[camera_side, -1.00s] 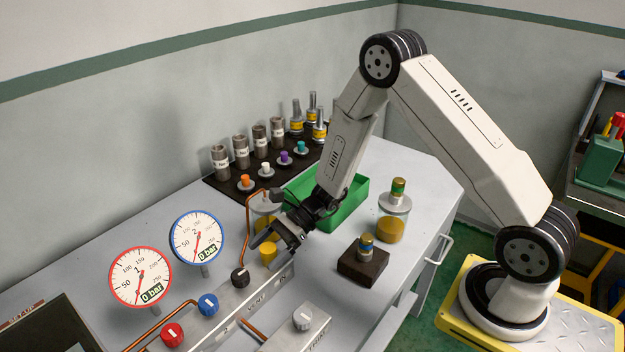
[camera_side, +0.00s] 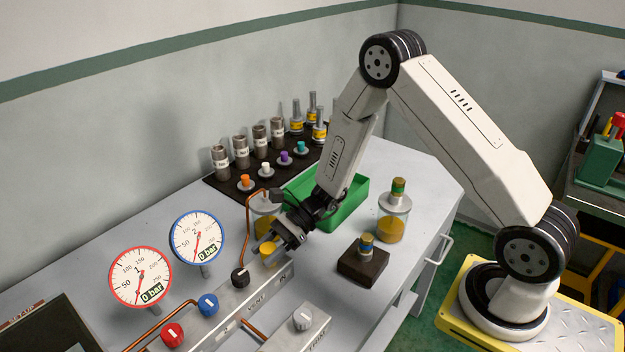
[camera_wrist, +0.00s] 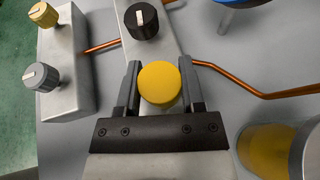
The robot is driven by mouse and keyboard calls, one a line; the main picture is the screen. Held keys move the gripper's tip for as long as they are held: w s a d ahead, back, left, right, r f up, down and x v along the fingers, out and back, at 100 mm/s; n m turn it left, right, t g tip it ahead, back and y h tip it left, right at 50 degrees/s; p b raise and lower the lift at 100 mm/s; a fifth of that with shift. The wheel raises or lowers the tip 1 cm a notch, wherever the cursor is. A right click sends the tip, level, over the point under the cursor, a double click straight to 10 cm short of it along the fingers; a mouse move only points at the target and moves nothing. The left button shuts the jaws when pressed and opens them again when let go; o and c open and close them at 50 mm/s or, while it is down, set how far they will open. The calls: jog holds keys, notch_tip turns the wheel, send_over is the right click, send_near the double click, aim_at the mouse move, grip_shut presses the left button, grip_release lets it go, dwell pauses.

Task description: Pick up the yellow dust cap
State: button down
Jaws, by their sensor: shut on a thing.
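The yellow dust cap (camera_wrist: 159,84) is a round yellow disc, seen from above between my two fingers in the wrist view. In the side view my gripper (camera_side: 274,244) points down and left at the cap. I cannot tell whether the cap touches the surface under it.
A black knob (camera_side: 240,277) on the manifold and a copper pipe (camera_side: 248,228) are close to the gripper. A jar of yellow liquid (camera_side: 263,205) stands behind it. A green tray (camera_side: 347,211) lies behind my wrist. Two gauges (camera_side: 140,276) stand at left.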

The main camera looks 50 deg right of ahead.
jog(key=shift+r, duration=0.1)
jog(key=shift+r, duration=0.65)
jog(key=s+d+r, duration=0.2)
jog(key=s+r, duration=0.9)
jog(key=s, duration=0.2)
jog(key=shift+s+d+r, duration=0.25)
jog(key=shift+s, duration=0.15)
